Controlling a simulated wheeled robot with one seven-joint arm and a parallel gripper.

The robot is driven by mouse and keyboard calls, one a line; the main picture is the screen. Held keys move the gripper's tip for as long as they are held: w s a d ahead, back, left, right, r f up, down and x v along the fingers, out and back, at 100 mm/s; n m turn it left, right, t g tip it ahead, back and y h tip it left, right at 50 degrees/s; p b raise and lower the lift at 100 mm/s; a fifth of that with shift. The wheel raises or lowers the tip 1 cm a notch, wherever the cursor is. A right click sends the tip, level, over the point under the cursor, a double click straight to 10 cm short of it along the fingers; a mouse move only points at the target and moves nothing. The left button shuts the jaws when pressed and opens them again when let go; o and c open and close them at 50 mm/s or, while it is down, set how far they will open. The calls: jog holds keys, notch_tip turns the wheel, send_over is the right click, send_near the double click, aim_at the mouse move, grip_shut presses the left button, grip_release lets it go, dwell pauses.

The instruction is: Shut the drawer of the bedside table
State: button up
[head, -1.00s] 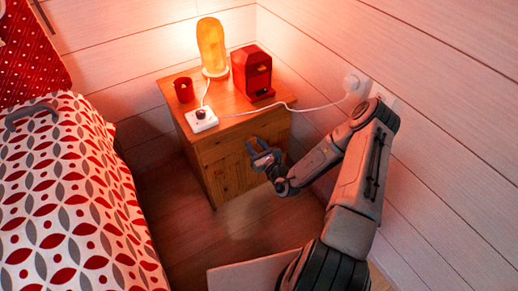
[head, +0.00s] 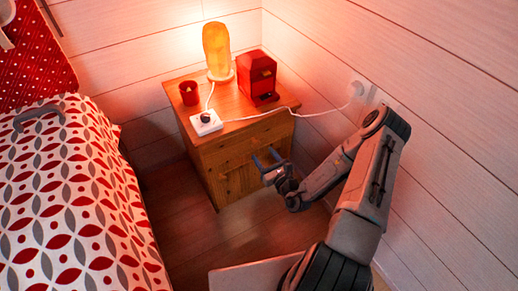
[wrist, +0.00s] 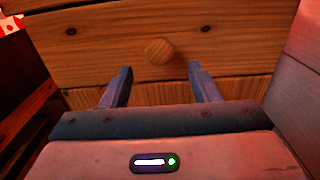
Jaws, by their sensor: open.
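The wooden bedside table (head: 232,188) stands against the wall, right of the bed. Its drawer (head: 225,160) is on the upper front, under the table top; how far it stands out is hard to tell from the head view. In the wrist view the drawer front (wrist: 95,50) spans the upper picture, with a round wooden knob (wrist: 158,52) in its middle. My gripper (head: 265,156) is in front of the table's right part. Its two fingers are apart and empty, pointing at the front (wrist: 156,68), with the knob between and beyond their tips. Contact cannot be told.
On the table top stand a lit lamp (head: 217,50), a red machine (head: 257,78), a red cup (head: 189,93) and a white socket block (head: 206,123) with its cable. The bed (head: 70,200) is left and the wall close right. Floor (head: 190,235) before the table is clear.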

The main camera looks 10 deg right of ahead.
jog(key=p+v, duration=0.1)
jog(key=v, duration=0.8)
jog(key=shift+a, duration=0.1)
